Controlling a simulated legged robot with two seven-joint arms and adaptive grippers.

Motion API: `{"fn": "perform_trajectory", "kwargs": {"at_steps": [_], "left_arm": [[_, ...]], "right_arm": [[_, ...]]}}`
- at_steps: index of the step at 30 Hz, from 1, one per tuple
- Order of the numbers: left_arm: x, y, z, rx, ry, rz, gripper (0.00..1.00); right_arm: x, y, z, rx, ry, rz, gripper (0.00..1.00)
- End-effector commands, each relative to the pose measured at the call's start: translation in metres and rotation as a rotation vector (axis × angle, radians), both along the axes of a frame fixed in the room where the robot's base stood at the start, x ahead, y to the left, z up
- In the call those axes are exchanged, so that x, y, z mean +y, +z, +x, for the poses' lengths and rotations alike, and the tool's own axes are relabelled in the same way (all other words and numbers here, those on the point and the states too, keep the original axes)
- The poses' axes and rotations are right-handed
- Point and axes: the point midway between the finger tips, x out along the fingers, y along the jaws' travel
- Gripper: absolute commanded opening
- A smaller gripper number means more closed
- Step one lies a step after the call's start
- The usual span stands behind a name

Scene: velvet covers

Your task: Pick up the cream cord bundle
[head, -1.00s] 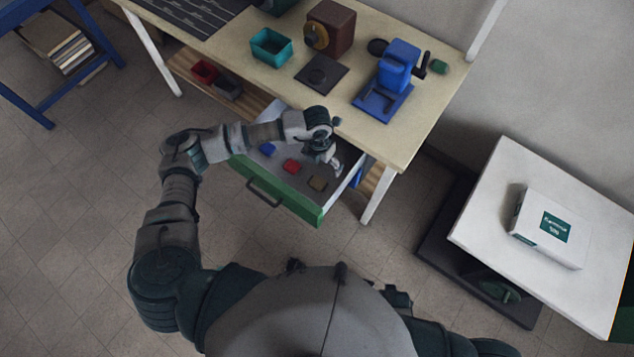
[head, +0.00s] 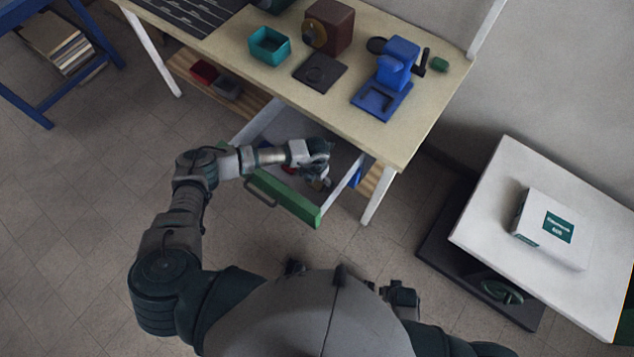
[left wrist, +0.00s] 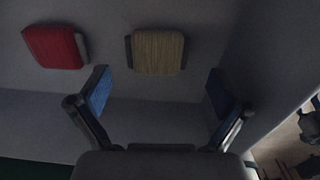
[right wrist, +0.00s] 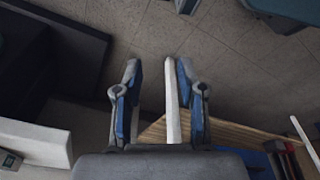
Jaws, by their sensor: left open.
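In the head view my left gripper (head: 321,182) is low over the open drawer (head: 290,204) and hides the bundle. A red bundle (left wrist: 54,47) lies left of the cream one. My right gripper (right wrist: 158,68) is open, with its fingers a modest gap apart.
The green-fronted drawer's side wall (left wrist: 272,60) is close to the right finger in the left wrist view. The wooden table (head: 430,110) overhangs the drawer's back. A white stand with a box (head: 552,230) is at the right. A white table leg (right wrist: 172,100) appears between the right fingers.

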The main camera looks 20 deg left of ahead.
Motion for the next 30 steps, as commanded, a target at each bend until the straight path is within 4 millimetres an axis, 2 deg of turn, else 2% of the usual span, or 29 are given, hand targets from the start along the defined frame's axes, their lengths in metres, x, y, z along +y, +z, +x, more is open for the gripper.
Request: {"fn": "perform_trajectory", "kwargs": {"at_steps": [1,4,12,14,18,19,30], "left_arm": [[0.001,-0.010,-0.001,0.002,0.002,0.000,1.00],[0.002,-0.021,-0.001,0.002,0.003,0.000,1.00],[0.002,-0.023,0.000,0.000,0.002,-0.002,1.00],[0.002,-0.023,0.000,-0.001,0.002,-0.001,0.88],[0.001,-0.023,0.000,0.000,0.001,-0.001,0.53],[0.001,-0.023,0.000,0.000,0.001,-0.001,0.49],[0.002,-0.020,0.000,0.000,0.001,-0.002,0.48]], "right_arm": [[0.001,0.002,0.001,-0.001,-0.001,0.000,0.40],[0.001,0.008,0.003,-0.003,-0.001,0.000,0.40],[0.002,0.011,0.003,-0.002,-0.002,-0.001,0.40],[0.002,0.011,0.003,-0.002,-0.002,0.001,0.40],[0.002,0.010,0.005,-0.002,-0.002,0.000,0.40],[0.002,0.010,0.005,-0.002,-0.002,0.000,0.40],[0.002,0.011,0.005,-0.004,-0.002,0.000,0.40]]}}
